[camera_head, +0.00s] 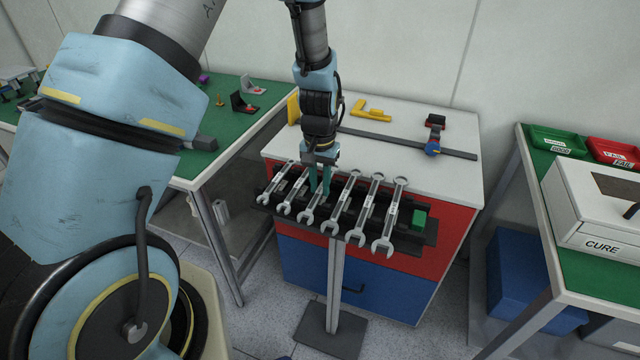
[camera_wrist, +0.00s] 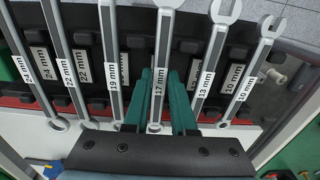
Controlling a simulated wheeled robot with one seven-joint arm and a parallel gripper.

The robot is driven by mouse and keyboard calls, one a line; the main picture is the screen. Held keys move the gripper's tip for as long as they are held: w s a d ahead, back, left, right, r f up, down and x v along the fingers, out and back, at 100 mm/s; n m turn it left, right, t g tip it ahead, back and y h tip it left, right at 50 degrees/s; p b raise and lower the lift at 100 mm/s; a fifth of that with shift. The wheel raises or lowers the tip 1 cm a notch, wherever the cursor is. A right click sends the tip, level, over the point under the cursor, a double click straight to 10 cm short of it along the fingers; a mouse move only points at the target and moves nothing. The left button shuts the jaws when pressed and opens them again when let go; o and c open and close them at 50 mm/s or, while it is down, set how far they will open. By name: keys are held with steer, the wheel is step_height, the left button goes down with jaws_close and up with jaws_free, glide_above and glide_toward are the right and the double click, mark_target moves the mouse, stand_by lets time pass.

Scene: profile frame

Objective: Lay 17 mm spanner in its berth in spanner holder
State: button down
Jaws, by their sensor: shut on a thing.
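The spanner holder (camera_head: 431,231) is a dark rack on a stand in front of the cart, with several spanners lying across it. In the wrist view its berths carry size labels, such as 24 mm (camera_wrist: 41,62) and 10 mm (camera_wrist: 233,76). My gripper (camera_head: 320,188) is over the rack, its green fingers (camera_wrist: 163,85) shut on the shaft of the 17 mm spanner (camera_wrist: 159,88). This spanner (camera_head: 306,213) lies between the 19 mm (camera_wrist: 112,60) and 13 mm (camera_wrist: 211,62) spanners, roughly parallel to them. My fingers and the spanner hide its berth, and I cannot tell whether it touches the rack.
A green block (camera_head: 419,218) sits at the rack's right end. The white cart top (camera_head: 395,155) behind holds a yellow square (camera_head: 371,111), a long dark bar and a clamp (camera_head: 433,146). Green benches stand left and right, the right one with a CURE box (camera_head: 595,215).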

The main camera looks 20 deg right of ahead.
steer(key=shift+r+p, duration=0.45)
stand_by(2.8)
steer(key=shift+r+p, duration=1.75)
steer(key=shift+r, duration=0.65)
